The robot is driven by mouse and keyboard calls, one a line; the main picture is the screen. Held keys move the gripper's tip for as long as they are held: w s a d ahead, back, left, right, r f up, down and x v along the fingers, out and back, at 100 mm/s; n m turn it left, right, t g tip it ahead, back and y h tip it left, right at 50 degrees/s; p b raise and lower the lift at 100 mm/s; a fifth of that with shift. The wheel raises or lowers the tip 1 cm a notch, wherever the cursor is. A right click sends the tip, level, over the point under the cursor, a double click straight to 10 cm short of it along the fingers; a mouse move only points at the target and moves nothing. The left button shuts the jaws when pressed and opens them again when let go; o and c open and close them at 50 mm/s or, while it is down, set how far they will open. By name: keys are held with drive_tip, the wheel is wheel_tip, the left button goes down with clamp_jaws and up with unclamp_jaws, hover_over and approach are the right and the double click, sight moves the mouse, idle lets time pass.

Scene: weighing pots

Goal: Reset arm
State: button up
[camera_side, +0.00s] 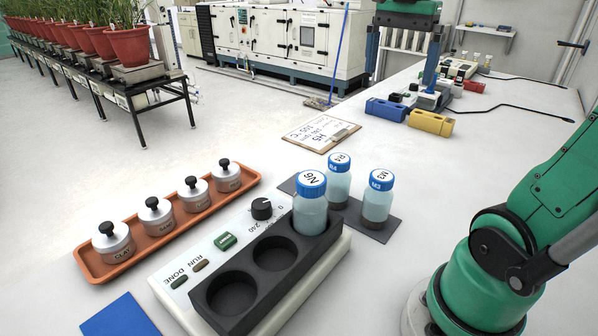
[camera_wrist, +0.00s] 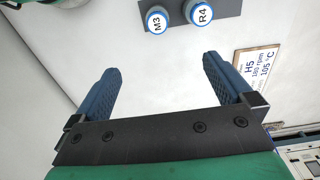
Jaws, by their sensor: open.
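My gripper (camera_side: 402,72) shows at the top of the side view, raised over the far part of the bench. Its two blue fingers are spread apart with nothing between them. In the wrist view my gripper (camera_wrist: 160,65) is also open and empty. A blue-capped bottle that seems to read N6 (camera_side: 310,205) stands upright in the far well of the black block (camera_side: 226,297). The other two wells are empty. Bottles R4 (camera_side: 339,182) and M3 (camera_side: 377,200) stand upright on a dark mat (camera_side: 386,232). Their caps, R4 (camera_wrist: 202,13) and M3 (camera_wrist: 157,20), show in the wrist view.
An orange tray (camera_side: 88,262) with several lidded pots lies at the left. A clipboard (camera_side: 321,135), blue block (camera_side: 386,109) and yellow block (camera_side: 430,122) lie farther back. A blue pad (camera_side: 120,318) is at the front. Bench between clipboard and mat is clear.

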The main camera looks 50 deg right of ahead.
drive_tip(key=shift+r, duration=0.15)
wheel_tip(320, 180, down, 10)
drive_tip(key=shift+f, duration=0.2)
wheel_tip(320, 180, up, 7)
idle(0.8)
drive_tip(key=shift+f, duration=0.2)
